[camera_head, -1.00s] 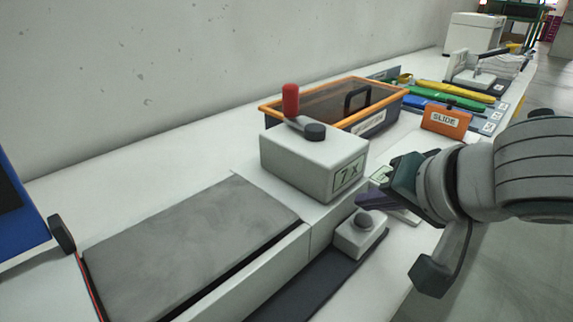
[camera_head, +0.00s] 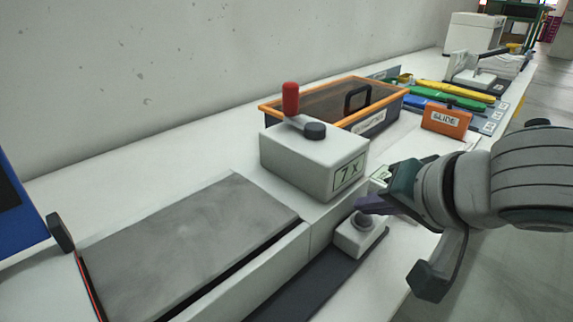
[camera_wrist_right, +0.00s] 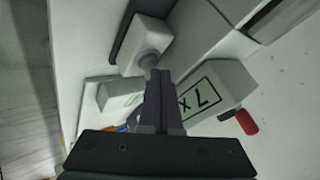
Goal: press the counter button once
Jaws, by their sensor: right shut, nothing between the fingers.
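A dark round button (camera_head: 361,221) sits on top of a small white box (camera_head: 352,240) at the front edge of the bench. My right gripper (camera_head: 364,205) is shut and empty, with its purple fingertips right over the button. I cannot tell whether they touch it. In the right wrist view, the shut fingertips (camera_wrist_right: 160,74) lie beside the grey button (camera_wrist_right: 149,60) on its white box (camera_wrist_right: 138,43). A small unit with a display (camera_head: 381,175) is partly hidden behind my right gripper. My left gripper is not in view.
A white housing with a "7 X" label (camera_head: 347,174) and a red-handled crank (camera_head: 291,100) stands just behind. A grey belt (camera_head: 190,245) lies at left. An orange-rimmed bin (camera_head: 268,107) and an orange "SLIDE" block (camera_head: 446,120) stand farther back.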

